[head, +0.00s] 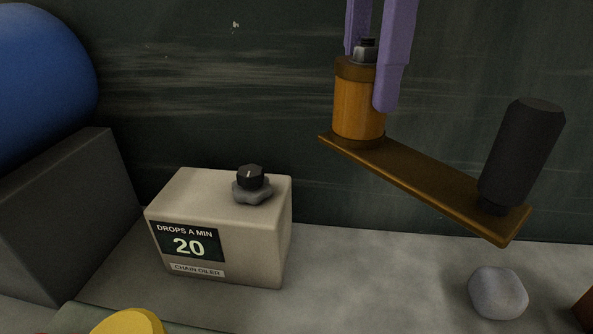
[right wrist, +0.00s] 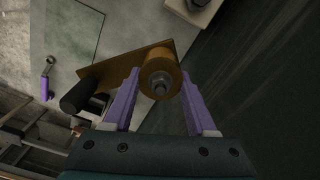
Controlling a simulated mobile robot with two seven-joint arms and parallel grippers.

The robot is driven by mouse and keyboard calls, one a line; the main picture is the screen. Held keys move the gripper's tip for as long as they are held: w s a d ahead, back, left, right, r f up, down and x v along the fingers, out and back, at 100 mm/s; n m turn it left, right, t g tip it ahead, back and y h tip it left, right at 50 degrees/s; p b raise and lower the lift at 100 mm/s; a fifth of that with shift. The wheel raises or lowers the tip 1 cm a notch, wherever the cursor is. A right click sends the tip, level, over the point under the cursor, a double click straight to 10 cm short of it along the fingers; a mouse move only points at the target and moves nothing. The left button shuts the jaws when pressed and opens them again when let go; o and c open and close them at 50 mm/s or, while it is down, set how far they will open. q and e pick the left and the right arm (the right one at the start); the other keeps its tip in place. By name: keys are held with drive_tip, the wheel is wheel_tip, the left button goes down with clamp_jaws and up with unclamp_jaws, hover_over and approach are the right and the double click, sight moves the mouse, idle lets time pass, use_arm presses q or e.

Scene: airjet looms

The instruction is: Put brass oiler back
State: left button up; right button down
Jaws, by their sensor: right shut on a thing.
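The brass oiler (head: 357,100) is a brass-coloured cylinder with a darker rim and a grey and black fitting on top. A flat brass bar (head: 430,187) extends from its base towards the lower right and carries a black handle (head: 520,155). My right gripper (head: 378,85) is shut on the cylinder from above, with one purple finger on each side. In the right wrist view the cylinder (right wrist: 158,78) sits between the fingertips, with the bar to its left. The oiler appears to hang above the grey surface. My left gripper is not in view.
A beige chain oiler box (head: 225,240) marked "20" with a black knob (head: 251,178) stands left of the held oiler. A grey rounded lump (head: 498,292) lies below the handle. A blue round body (head: 45,80) and a yellow round thing (head: 130,322) are at left. A dark wall (head: 220,70) stands behind.

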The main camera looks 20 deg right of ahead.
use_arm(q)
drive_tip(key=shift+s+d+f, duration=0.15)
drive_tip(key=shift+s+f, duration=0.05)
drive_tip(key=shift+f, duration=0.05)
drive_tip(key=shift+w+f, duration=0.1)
use_arm(e)
drive_tip(key=shift+s+d+f, duration=0.1)
drive_tip(key=shift+f, duration=9.8)
use_arm(q)
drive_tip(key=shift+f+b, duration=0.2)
drive_tip(key=shift+b, duration=0.25)
use_arm(e)
drive_tip(key=shift+f, duration=0.2)
drive_tip(key=shift+c, duration=1)
unclamp_jaws()
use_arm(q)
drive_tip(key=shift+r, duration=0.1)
